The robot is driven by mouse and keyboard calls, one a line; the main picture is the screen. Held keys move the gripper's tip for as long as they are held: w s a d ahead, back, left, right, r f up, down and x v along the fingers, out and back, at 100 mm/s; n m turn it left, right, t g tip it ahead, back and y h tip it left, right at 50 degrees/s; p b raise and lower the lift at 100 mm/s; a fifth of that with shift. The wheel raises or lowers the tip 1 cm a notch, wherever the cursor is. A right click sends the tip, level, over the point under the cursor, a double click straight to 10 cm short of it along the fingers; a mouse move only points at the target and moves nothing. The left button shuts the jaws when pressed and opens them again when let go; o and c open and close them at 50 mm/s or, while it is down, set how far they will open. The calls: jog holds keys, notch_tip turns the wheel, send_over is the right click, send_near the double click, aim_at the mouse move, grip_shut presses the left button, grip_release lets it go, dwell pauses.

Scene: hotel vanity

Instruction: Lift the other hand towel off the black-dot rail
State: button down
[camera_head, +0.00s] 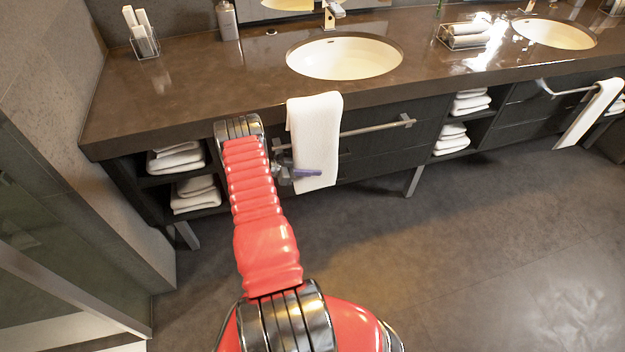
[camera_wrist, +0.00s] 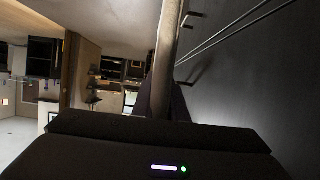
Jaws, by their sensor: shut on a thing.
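A white hand towel (camera_head: 316,125) hangs upright at the left drawer front. Its top edge shows well above the left metal rail (camera_head: 375,129), over the counter's front edge, and the rail passes behind it. My gripper (camera_head: 306,173) is shut on the towel's lower part. In the wrist view the towel (camera_wrist: 168,45) is a narrow strip seen edge-on, rising from between my dark fingers (camera_wrist: 164,103). A second white towel (camera_head: 592,112) hangs on the right rail (camera_head: 560,91). I cannot make out a black dot on either rail.
The brown counter (camera_head: 215,75) with two basins overhangs the drawers. Folded towels (camera_head: 176,158) fill the open shelves at left, and more (camera_head: 453,138) lie between the rails. A table leg (camera_head: 413,181) stands below. The floor (camera_head: 450,260) in front is clear.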

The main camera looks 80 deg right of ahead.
jog(key=s+a, duration=0.4)
jog(key=a, duration=0.3)
jog(key=s+a+r, duration=0.1)
jog(key=s+a, duration=0.4)
jog(key=a, duration=0.3)
jog(key=shift+a+r, duration=0.25)
jog(key=shift+r, duration=0.05)
jog(key=shift+s, duration=0.1)
jog(key=shift+r, duration=0.1)
jog(key=shift+r, duration=1.35)
